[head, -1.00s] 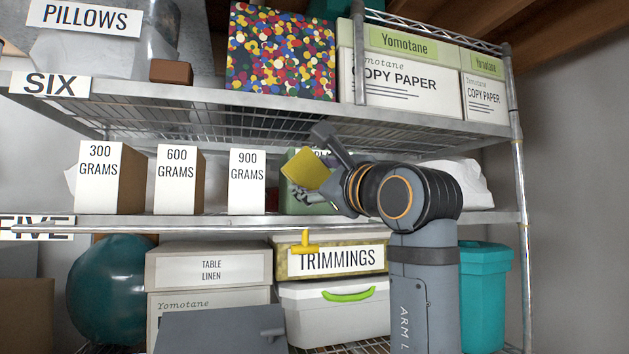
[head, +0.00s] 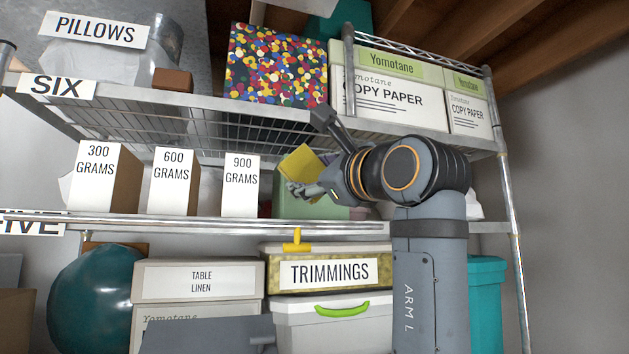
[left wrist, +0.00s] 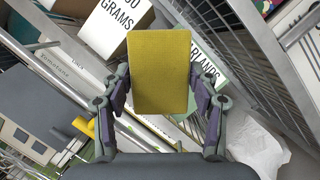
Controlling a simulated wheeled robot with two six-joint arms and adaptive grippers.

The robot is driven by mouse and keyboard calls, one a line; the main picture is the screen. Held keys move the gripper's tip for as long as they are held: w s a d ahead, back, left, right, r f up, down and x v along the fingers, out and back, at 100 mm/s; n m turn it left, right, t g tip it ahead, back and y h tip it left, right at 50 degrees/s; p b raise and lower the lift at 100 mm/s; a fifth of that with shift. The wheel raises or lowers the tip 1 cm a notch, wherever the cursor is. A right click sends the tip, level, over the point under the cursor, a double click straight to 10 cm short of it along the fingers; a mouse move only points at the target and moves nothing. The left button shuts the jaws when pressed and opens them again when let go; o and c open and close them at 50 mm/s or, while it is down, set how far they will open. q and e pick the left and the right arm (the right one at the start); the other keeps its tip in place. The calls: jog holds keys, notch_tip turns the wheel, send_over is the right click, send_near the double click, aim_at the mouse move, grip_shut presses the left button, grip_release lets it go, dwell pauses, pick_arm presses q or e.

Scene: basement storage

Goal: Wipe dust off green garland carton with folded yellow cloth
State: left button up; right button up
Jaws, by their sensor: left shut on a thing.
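My left gripper (head: 308,172) is in front of the middle shelf, shut on the folded yellow cloth (head: 297,160). In the left wrist view the cloth (left wrist: 160,72) stands out flat between the two fingers of my left gripper (left wrist: 162,92). The green garland carton (head: 289,207) stands on the middle shelf behind the cloth and fingers, partly hidden by them and by my arm. In the left wrist view its lettered side (left wrist: 206,72) shows just right of the cloth. I cannot tell whether the cloth touches it. My right gripper is not in view.
White-fronted boxes, including the 900 grams box (head: 241,186), stand left of the carton. The upper wire shelf (head: 240,131) hangs above. Below are the trimmings box (head: 272,277) with a yellow clip-like thing (head: 296,241) at the shelf edge, and a teal bin (head: 487,300).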

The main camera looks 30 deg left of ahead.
pick_arm(q)
jog(key=shift+w+a+r+p, duration=0.2)
jog(key=shift+a+p, duration=0.05)
jog(key=shift+p, duration=0.05)
jog(key=p+x, duration=0.1)
jog(key=x, duration=0.1)
jog(key=w+p+x, duration=0.1)
jog(key=x, duration=0.2)
jog(key=shift+d, duration=0.2)
jog(key=shift+w+a+p, duration=0.3)
jog(key=shift+a+p, duration=0.05)
jog(key=shift+p, duration=0.05)
jog(key=shift+w+a+p, duration=0.4)
jog(key=shift+w+a, duration=0.3)
jog(key=shift+a, duration=0.05)
dwell(0.4)
jog(key=w+d+p, duration=0.2)
jog(key=w+d, duration=0.1)
jog(key=s+a+b, duration=0.2)
jog(key=s+a, duration=0.1)
jog(key=shift+s, duration=0.1)
dwell(0.7)
